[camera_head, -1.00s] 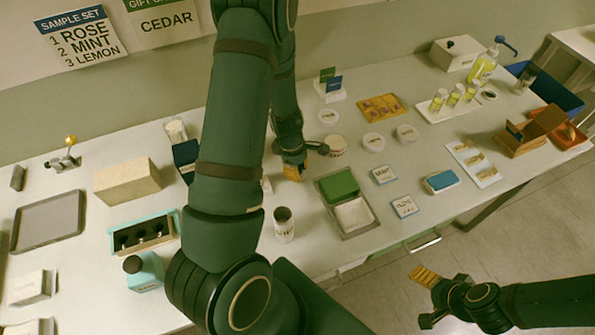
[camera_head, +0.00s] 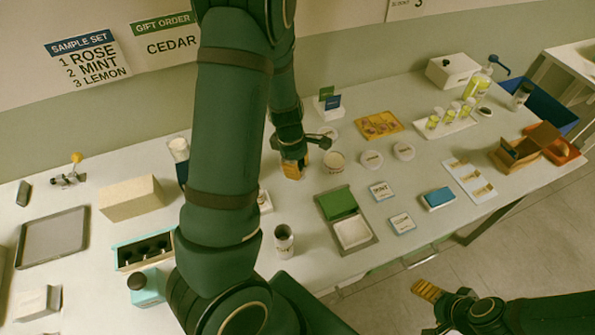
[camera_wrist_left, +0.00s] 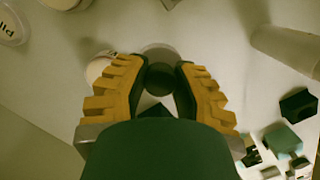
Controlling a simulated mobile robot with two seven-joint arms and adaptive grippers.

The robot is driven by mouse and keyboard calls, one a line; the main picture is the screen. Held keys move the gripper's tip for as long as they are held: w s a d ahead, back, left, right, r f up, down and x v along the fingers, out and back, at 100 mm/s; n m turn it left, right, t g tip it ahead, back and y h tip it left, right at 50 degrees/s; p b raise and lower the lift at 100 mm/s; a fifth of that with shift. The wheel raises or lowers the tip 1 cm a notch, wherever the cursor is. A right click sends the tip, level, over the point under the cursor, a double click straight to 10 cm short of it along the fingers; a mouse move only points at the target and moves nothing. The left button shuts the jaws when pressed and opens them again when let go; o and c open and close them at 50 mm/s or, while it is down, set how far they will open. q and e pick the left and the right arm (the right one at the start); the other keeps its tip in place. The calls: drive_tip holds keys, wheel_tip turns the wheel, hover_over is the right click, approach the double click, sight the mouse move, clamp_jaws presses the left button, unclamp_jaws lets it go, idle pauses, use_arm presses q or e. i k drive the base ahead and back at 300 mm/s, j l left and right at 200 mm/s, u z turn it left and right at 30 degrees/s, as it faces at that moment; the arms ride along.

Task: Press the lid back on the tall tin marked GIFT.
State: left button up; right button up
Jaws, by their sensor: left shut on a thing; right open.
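The tall tin (camera_head: 284,243) stands upright and open-topped near the table's front, its mouth dark inside. Its label is too small to read. In the left wrist view a large pale cylinder (camera_wrist_left: 285,45) at the upper right appears to be this tin. My left gripper (camera_head: 293,170) is behind the tin, apart from it. Its yellow fingers (camera_wrist_left: 160,85) are shut on a small round grey-dark thing (camera_wrist_left: 160,76), which looks like the lid; the fingers partly hide it. My right gripper (camera_head: 428,290) is open and empty, off the table's front edge.
A short round tin (camera_head: 334,161) is just right of my left gripper, with white discs (camera_head: 371,160) beyond. A green-and-white tray (camera_head: 354,233) lies right of the tall tin. A teal box of dark bottles (camera_head: 143,250) stands left. My left arm hides part of the table.

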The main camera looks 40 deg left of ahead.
sight(284, 249)
drive_tip(key=k, duration=1)
